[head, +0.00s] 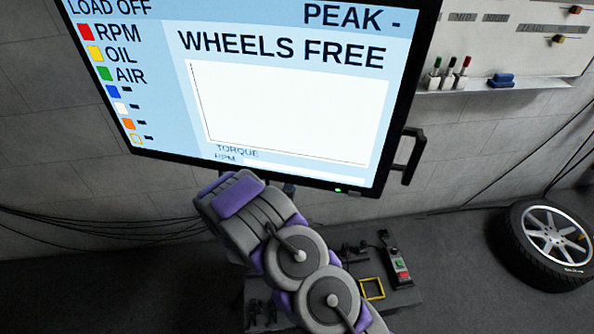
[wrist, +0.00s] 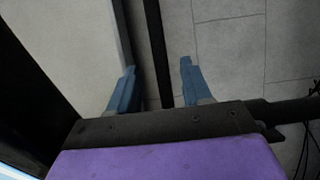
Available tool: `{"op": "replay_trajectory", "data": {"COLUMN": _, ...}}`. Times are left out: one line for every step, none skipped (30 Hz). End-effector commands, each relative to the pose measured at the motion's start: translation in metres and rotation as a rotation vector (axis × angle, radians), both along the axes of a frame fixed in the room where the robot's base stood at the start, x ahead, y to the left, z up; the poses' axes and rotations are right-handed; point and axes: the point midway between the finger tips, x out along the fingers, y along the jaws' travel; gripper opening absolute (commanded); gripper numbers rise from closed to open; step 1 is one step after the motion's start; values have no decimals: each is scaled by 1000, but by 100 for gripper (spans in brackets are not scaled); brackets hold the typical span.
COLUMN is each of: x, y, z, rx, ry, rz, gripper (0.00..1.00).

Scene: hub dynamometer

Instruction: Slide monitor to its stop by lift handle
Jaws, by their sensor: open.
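The monitor (head: 285,100) fills the upper middle of the head view, tilted in the picture, with its lit screen reading "WHEELS FREE". A dark lift handle (head: 412,158) stands out from its lower right edge. My arm reaches up from the bottom to the monitor's lower edge; my gripper is not clearly visible there. In the wrist view my gripper (wrist: 158,64) is open, its two blue fingers apart. A dark upright bar (wrist: 156,45) shows between and beyond the fingers; I cannot tell whether it is part of the handle. No contact with the fingers shows.
A low unit with a red-and-green button box (head: 400,270) and a yellow frame (head: 372,289) is below the monitor. A shelf (head: 500,88) with markers is on the right wall. Cables run along the wall.

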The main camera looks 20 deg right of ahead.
Motion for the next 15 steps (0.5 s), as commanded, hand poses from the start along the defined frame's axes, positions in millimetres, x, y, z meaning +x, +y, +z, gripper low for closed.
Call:
{"op": "replay_trajectory", "data": {"x": 6, "y": -7, "z": -1, "rx": 1, "ry": -3, "rz": -3, "gripper": 49}}
{"op": "replay_trajectory", "data": {"x": 10, "y": -10, "z": -1, "rx": 2, "ry": -3, "rz": -3, "gripper": 49}}
{"op": "replay_trajectory", "data": {"x": 14, "y": -14, "z": -1, "rx": 2, "ry": -3, "rz": -5, "gripper": 49}}
{"op": "replay_trajectory", "data": {"x": 18, "y": -16, "z": -1, "rx": 3, "ry": -3, "rz": -4, "gripper": 49}}
{"op": "replay_trajectory", "data": {"x": 22, "y": -19, "z": -1, "rx": 3, "ry": -3, "rz": -4, "gripper": 49}}
{"op": "replay_trajectory", "data": {"x": 27, "y": -23, "z": -1, "rx": 3, "ry": -3, "rz": -2, "gripper": 49}}
{"op": "replay_trajectory", "data": {"x": 31, "y": -26, "z": -1, "rx": 3, "ry": -4, "rz": -3, "gripper": 49}}
{"op": "replay_trajectory", "data": {"x": 34, "y": -29, "z": -1, "rx": 3, "ry": -4, "rz": -4, "gripper": 49}}
{"op": "replay_trajectory", "data": {"x": 39, "y": -33, "z": -1, "rx": 3, "ry": -5, "rz": -4, "gripper": 49}}
{"op": "replay_trajectory", "data": {"x": 42, "y": -36, "z": -1, "rx": 1, "ry": -3, "rz": -3, "gripper": 49}}
{"op": "replay_trajectory", "data": {"x": 45, "y": -38, "z": -1, "rx": 0, "ry": -3, "rz": -2, "gripper": 49}}
{"op": "replay_trajectory", "data": {"x": 49, "y": -41, "z": -1, "rx": 2, "ry": -3, "rz": -1, "gripper": 49}}
{"op": "replay_trajectory", "data": {"x": 53, "y": -43, "z": -1, "rx": 3, "ry": -2, "rz": -2, "gripper": 49}}
{"op": "replay_trajectory", "data": {"x": 55, "y": -46, "z": -1, "rx": 3, "ry": -2, "rz": -3, "gripper": 49}}
{"op": "replay_trajectory", "data": {"x": 59, "y": -48, "z": -1, "rx": 4, "ry": -3, "rz": -3, "gripper": 49}}
